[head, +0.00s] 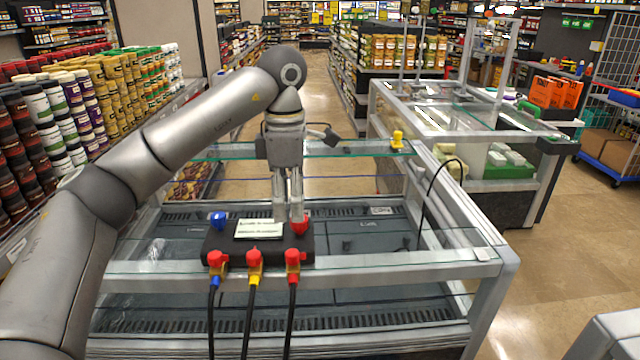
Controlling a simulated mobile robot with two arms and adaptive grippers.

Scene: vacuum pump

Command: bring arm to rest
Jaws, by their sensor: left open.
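My left arm reaches in from the left, and its gripper (288,218) points straight down over the black pump box (222,243) on the glass counter. The gripper is open, with its two fingers fairly close together. Its fingertips are at the back right of the box, by a red knob (300,226); whether they touch it I cannot tell. A blue knob (218,219) is at the box's back left. A white label (259,230) lies on top. Three red-topped connectors (254,257) with black cables line the front. My right gripper is not in view.
The glass counter (440,258) has free room right of the box. A yellow fitting (397,140) stands at its back edge, and a black cable (430,195) arches nearby. A second glass case (450,110) stands back right. Stocked shelves (100,95) line the left.

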